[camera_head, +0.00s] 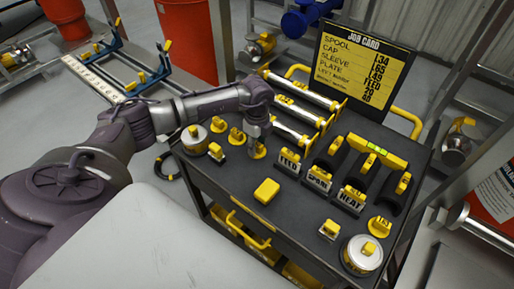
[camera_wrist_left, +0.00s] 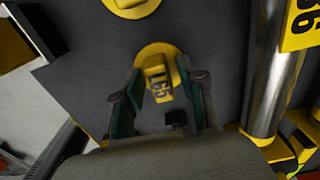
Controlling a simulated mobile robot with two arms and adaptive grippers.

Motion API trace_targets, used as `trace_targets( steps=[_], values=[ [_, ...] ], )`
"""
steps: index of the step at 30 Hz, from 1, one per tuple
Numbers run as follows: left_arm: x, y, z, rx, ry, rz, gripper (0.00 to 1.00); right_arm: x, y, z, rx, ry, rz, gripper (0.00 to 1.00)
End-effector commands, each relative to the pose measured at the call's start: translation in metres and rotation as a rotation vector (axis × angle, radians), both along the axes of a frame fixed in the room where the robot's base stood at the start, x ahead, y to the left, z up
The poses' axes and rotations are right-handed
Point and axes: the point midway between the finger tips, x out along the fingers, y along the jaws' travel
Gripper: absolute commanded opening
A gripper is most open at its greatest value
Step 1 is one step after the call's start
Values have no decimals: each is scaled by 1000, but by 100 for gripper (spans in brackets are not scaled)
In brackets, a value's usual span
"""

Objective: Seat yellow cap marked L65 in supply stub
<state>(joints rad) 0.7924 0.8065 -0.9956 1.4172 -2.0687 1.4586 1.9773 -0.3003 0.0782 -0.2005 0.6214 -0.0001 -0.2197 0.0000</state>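The yellow cap marked L65 (camera_wrist_left: 158,75) lies on the dark cart top (camera_wrist_left: 225,40), a round disc with a raised block bearing the label. In the head view the cap (camera_head: 259,152) shows just below my left gripper (camera_head: 258,138), partly hidden by it. In the wrist view my left gripper (camera_wrist_left: 160,88) is open, with one finger on each side of the cap's block. Gaps show between fingers and block. My right gripper is not in view. I cannot tell which pipe end is the supply stub.
Other yellow caps (camera_head: 236,136) stand close by on the cart. A job card (camera_head: 362,62) stands behind. Pipe fittings (camera_head: 459,140) are beyond the cart.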

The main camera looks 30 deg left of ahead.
Motion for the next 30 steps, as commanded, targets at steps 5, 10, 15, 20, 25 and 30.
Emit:
trace_targets(
  steps=[5,10,15,20,25,30],
  values=[
    [0,0,0,0,0,0,8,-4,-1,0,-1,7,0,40],
    [0,0,1,0,-1,0,0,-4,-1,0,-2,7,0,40],
    [0,0,6,0,-1,1,0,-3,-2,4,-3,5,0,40],
    [0,0,16,0,-1,1,0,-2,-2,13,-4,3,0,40],
    [0,0,26,0,-1,1,0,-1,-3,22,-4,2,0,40],
    [0,0,37,-1,-2,1,0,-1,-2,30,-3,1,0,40]
  ],
)
